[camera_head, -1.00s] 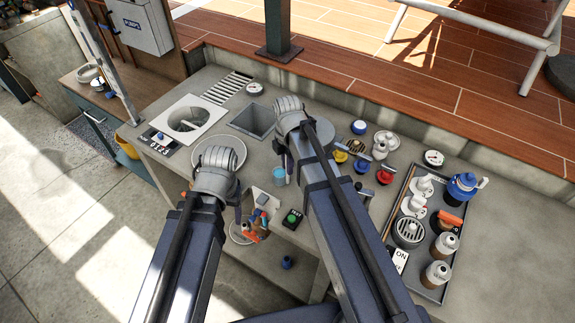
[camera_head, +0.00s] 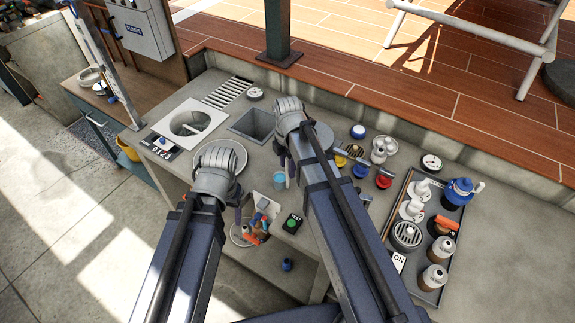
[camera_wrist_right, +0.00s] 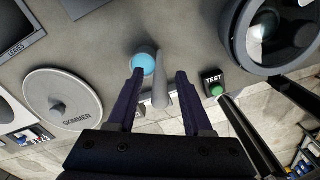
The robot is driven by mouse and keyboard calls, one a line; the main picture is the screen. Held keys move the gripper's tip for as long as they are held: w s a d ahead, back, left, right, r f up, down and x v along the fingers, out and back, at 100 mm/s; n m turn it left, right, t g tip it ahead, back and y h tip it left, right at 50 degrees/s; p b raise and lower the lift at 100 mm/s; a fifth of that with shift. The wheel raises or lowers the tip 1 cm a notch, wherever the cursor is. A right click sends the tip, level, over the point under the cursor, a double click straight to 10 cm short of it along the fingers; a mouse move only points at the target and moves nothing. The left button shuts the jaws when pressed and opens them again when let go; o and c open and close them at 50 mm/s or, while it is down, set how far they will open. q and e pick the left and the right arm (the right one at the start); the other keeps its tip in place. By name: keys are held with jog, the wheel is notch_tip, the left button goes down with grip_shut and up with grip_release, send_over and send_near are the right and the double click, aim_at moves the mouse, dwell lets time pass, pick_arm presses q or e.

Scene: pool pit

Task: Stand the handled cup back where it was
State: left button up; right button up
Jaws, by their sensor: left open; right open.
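A small light-blue cup (camera_head: 279,181) stands upright near the front edge of the grey counter (camera_head: 330,205). In the right wrist view the blue cup (camera_wrist_right: 143,64) shows from above, beside the left finger's tip. A grey, rod-like piece (camera_wrist_right: 161,88) lies next to it, between the fingers; I cannot tell whether it is the cup's handle. My right gripper (camera_wrist_right: 160,74) is open, with no grip seen on the cup. In the head view my right gripper (camera_head: 287,165) is just above the cup. My left gripper (camera_head: 238,207) is open, near the front edge, left of the cup.
A skimmer lid (camera_wrist_right: 63,108) lies left of the cup, and a green TEST button (camera_wrist_right: 216,90) stands to the right. A square basin (camera_head: 254,124) is behind. Coloured caps and a tray (camera_head: 428,292) of bottles and a blue jug (camera_head: 460,191) fill the right side.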

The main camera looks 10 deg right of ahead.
notch_tip(320, 180, up, 10)
jog(key=p, duration=0.9)
jog(key=shift+s+a+m, duration=0.2)
jog(key=shift+s+m, duration=0.1)
pick_arm(q)
notch_tip(320, 180, up, 10)
pick_arm(e)
jog(key=s+a+m, duration=0.3)
jog(key=s+m, duration=0.3)
jog(key=m, duration=0.2)
jog(key=s+a+m+h, duration=0.1)
jog(key=s+a+m, duration=0.3)
jog(key=s+m, duration=0.3)
jog(key=shift+a+m, duration=0.3)
jog(key=shift+m, duration=0.9)
jog(key=shift+s, duration=0.1)
